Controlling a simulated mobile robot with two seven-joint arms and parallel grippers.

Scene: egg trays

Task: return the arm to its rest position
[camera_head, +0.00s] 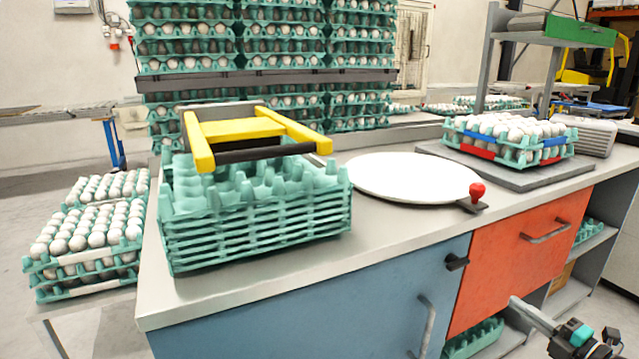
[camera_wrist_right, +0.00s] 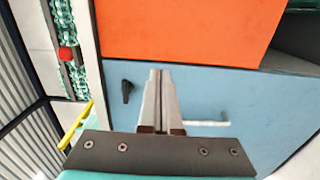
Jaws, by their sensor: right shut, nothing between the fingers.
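My right gripper (camera_head: 516,303) is low at the right in the head view, in front of the counter's orange drawer front. In the wrist view its two fingers (camera_wrist_right: 155,76) are together, with nothing between them. They point at the cabinet, where the orange front (camera_wrist_right: 190,30) and the blue door (camera_wrist_right: 225,95) show. The gripper appears apart from the cabinet. My left gripper is not in view.
The counter (camera_head: 300,275) holds a stack of empty green trays (camera_head: 260,225) under a yellow-and-black frame (camera_head: 240,130), a white round plate (camera_head: 405,178), a red knob (camera_head: 477,191) and an egg-filled tray (camera_head: 510,155). Handles (camera_head: 425,325) stick out from the cabinet front.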

